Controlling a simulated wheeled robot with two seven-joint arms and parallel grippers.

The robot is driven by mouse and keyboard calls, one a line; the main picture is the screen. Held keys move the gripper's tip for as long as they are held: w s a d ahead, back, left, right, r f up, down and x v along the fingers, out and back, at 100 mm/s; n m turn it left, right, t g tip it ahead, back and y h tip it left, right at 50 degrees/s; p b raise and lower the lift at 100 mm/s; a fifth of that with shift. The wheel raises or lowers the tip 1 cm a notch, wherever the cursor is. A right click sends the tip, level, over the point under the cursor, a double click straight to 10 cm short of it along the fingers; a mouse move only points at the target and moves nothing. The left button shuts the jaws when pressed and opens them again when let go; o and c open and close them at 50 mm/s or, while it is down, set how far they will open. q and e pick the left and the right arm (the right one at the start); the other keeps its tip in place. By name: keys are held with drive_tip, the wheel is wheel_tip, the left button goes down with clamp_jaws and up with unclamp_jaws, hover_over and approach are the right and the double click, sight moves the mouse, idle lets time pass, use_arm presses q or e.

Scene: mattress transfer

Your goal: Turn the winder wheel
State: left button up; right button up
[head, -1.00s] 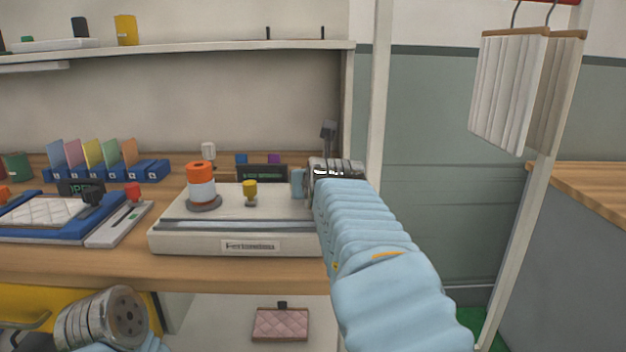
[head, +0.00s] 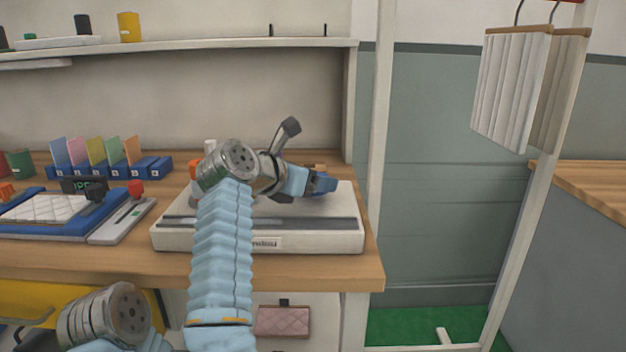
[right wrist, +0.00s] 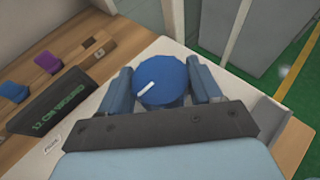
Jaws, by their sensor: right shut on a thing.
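The winder wheel is a round blue knob (right wrist: 167,80) with a white mark on its top, seen in the right wrist view. It sits at the right end of the white winder base (head: 345,238). My right gripper (right wrist: 166,88) has one finger on each side of the wheel and is shut on it. In the head view my right gripper (head: 320,184) is low over the base's right end, and the wheel is hard to tell from the fingers there. My left gripper is out of view; only my left arm shows at the bottom left.
A dark display (right wrist: 62,102) beside the base reads "12 CM WOUND" in green. A blue tray (head: 20,227) with a quilted white piece lies to the left. Coloured cards stand in blue holders (head: 148,167) behind. A white post (head: 380,120) rises at the right.

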drive_tip(key=shift+w+d+m+g+h, duration=0.1)
drive_tip(key=shift+d+m+g+h, duration=0.05)
drive_tip(key=shift+m+g+h, duration=0.5)
idle(0.4)
drive_tip(key=o, duration=1)
